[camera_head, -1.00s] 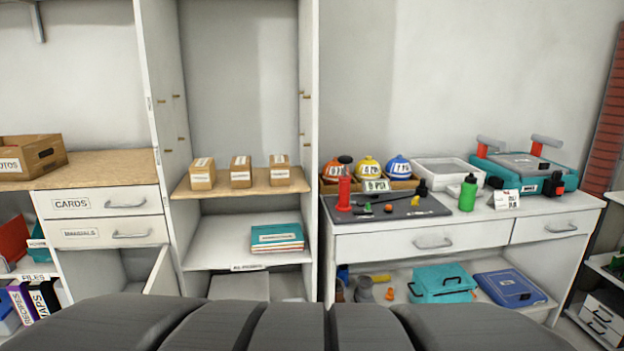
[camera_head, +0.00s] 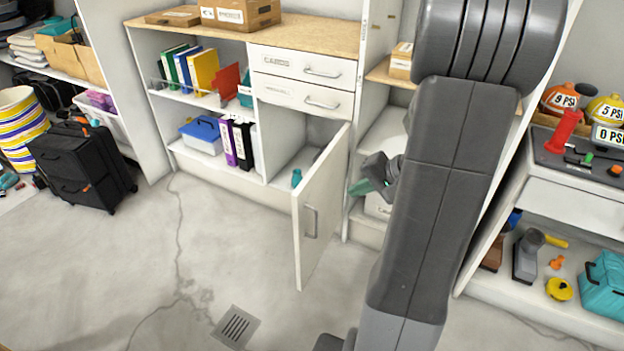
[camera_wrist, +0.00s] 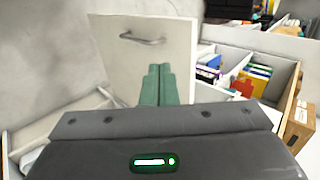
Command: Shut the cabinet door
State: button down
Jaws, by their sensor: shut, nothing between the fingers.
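The white cabinet door (camera_head: 322,205) stands open, swung outward from the low cabinet under the drawers. Its hinge edge is at the right of the opening, and its outer face with the metal handle (camera_head: 311,221) shows. My gripper (camera_head: 361,188) is to the right of the door, on its outer-face side, partly hidden by my arm. In the wrist view the green fingers (camera_wrist: 158,70) are shut together and empty, pointing at the door (camera_wrist: 185,50). The handle (camera_wrist: 142,38) lies beyond the fingertips to the left. I cannot tell whether the fingers touch the door.
Drawers (camera_head: 303,82) sit above the open compartment, and a tall shelf unit (camera_head: 374,45) adjoins at the right. Binders (camera_head: 240,143) stand on the left shelves. A black wheeled case (camera_head: 80,165) stands farther left. The floor (camera_head: 230,250) before the door is clear.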

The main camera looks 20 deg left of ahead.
jog(key=a, duration=0.1)
jog(key=b, duration=0.3)
send_near(303, 197)
jog(key=d+f+x, duration=0.1)
jog(key=x, duration=0.4)
jog(key=shift+s+a+r, duration=0.15)
jog(key=shift+a+r, duration=0.15)
jog(key=shift+a, duration=0.5)
